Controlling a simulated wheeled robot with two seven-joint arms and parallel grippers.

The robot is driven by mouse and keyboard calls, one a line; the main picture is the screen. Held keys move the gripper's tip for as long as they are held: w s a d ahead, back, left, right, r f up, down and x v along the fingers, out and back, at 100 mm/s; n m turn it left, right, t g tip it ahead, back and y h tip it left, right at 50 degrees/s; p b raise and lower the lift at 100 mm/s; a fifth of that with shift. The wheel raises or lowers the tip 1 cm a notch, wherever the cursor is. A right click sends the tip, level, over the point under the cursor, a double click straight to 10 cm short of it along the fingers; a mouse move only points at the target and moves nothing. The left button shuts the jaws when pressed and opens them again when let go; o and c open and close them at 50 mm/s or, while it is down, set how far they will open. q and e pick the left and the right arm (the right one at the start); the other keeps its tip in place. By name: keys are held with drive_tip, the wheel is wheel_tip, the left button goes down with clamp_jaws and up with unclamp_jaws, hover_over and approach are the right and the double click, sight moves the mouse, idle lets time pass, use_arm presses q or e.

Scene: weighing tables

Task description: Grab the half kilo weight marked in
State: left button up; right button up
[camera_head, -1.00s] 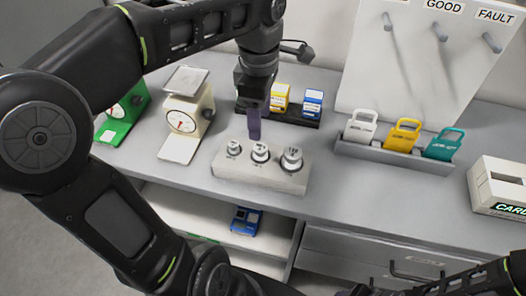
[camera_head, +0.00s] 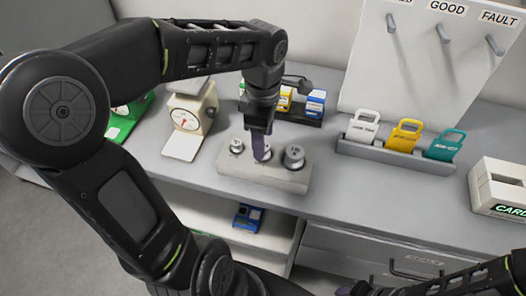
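Three silvery knobbed weights stand in a row in a pale block (camera_head: 265,180) on the bench. The smallest weight (camera_head: 236,147) is at the left and the largest weight (camera_head: 294,157) is at the right. The middle weight (camera_head: 267,158) is partly hidden behind my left gripper (camera_head: 261,158), whose purple fingers point down at its top. I cannot tell whether the fingers touch it or how far apart they are. The weights' markings are too small to read. My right arm's dark end (camera_head: 366,289) shows at the bottom edge; its finger state is unclear.
A cream dial scale (camera_head: 188,118) and a green scale (camera_head: 122,122) stand left of the block. A dark tray holds yellow and blue boxes (camera_head: 315,102) behind it. A rack of coloured tags (camera_head: 404,135) and a card box (camera_head: 497,187) are to the right.

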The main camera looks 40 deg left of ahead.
use_arm(q)
drive_tip(key=shift+f, duration=0.5)
drive_tip(key=shift+c, duration=0.6)
clamp_jaws()
idle(0.8)
